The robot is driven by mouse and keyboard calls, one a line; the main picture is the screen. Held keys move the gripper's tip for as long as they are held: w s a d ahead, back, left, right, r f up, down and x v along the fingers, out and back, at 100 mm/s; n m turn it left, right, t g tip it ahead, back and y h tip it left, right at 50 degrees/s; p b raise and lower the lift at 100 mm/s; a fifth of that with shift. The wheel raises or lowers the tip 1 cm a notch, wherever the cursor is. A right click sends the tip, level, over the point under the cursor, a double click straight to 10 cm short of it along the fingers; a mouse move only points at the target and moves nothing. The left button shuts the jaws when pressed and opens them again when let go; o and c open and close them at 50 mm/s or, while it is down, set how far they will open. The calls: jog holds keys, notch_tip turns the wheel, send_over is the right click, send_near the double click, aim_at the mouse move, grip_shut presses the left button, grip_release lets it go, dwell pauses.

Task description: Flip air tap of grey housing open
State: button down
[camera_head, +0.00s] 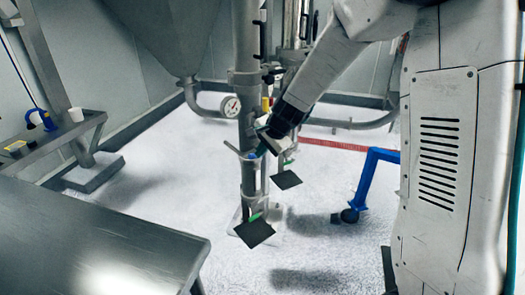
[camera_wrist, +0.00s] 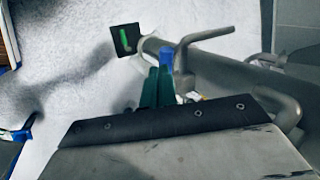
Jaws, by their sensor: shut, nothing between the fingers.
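A blue tap handle (camera_head: 252,156) sits on the upright grey steel pipe (camera_head: 248,185) in the middle of the head view. In the wrist view the blue handle (camera_wrist: 166,58) stands right at the tips of my teal fingers. My gripper (camera_head: 261,150) is shut and empty, pointing down-left at the pipe; its fingers (camera_wrist: 158,82) also show in the wrist view. The fingertips are beside the blue handle; I cannot tell whether they touch it. The handle's base is partly hidden by the fingers. No separate grey housing can be made out clearly.
Dark square plates with green levers (camera_head: 255,234) (camera_head: 286,180) stand out low by the pipe. A pressure gauge (camera_head: 231,107) is left of the pipe. A steel table (camera_head: 90,245) fills the lower left. A blue frame (camera_head: 368,180) stands at right. Floor between is clear.

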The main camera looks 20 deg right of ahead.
jog(key=shift+a+f, duration=0.5)
jog(key=shift+f, duration=0.3)
